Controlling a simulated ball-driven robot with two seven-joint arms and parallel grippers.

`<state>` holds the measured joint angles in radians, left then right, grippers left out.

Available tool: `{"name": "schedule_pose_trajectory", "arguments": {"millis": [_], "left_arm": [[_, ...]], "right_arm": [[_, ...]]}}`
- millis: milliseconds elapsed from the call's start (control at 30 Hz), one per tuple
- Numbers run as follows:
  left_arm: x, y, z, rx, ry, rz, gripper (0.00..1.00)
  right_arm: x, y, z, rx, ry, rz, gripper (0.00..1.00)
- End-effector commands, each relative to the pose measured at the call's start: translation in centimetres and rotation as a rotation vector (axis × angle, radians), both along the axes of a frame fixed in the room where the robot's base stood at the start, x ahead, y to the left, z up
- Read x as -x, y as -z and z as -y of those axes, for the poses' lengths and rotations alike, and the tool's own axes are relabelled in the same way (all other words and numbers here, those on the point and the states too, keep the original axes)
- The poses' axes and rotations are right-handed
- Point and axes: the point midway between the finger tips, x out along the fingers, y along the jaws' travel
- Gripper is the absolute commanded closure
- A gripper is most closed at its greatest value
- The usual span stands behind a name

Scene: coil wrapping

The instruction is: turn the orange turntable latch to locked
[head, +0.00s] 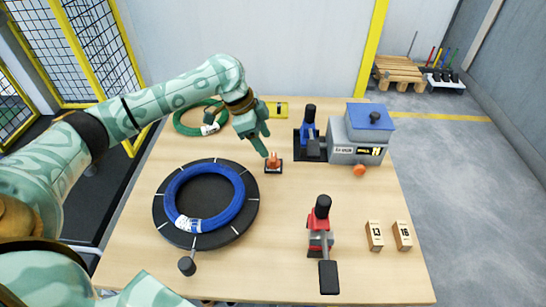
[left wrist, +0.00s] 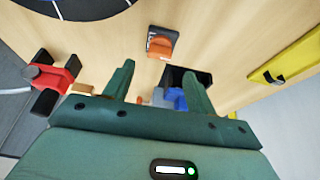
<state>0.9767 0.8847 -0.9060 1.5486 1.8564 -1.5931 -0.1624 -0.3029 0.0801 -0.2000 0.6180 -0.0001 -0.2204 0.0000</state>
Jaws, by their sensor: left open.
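The orange latch (head: 273,160) stands on a small black base right of the turntable (head: 246,226). The latch also shows in the left wrist view (left wrist: 160,45), ahead of the fingers and roughly centred between them. The turntable is a dark disc with white marks, and a blue coil (head: 236,183) lies on it. My left gripper (head: 265,148) is open and empty, pointing down just behind and left of the latch. Its two fingers are apart in the left wrist view (left wrist: 158,72). I cannot tell whether a finger touches the latch. My right gripper is not in view.
A blue clamp (head: 309,126) and a grey machine (head: 352,135) with an orange knob stand right of the latch. A red clamp (head: 320,238) and two numbered blocks (head: 375,236) are nearer. A green coil (head: 190,127) and yellow item (head: 278,109) lie behind.

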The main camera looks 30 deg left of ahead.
Motion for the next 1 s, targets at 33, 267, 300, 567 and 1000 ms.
{"name": "schedule_pose_trajectory", "arguments": {"millis": [33, 267, 300, 567, 1000], "left_arm": [[-0.2, 1.7, 0.5, 0.001, 0.000, -0.005, 0.44], [-0.8, 4.8, 1.7, 0.001, 0.000, -0.002, 0.44], [-0.9, 5.1, 1.8, 0.001, -0.001, -0.001, 0.44], [-1.0, 5.4, 2.0, 0.000, 0.000, 0.001, 0.44], [-1.0, 5.4, 2.0, 0.000, 0.001, 0.000, 0.88]], "right_arm": [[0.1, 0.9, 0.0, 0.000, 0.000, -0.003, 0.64], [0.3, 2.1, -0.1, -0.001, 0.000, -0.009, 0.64], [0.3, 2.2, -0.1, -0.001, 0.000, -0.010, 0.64], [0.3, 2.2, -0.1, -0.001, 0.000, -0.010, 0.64], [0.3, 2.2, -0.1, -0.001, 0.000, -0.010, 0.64]]}}
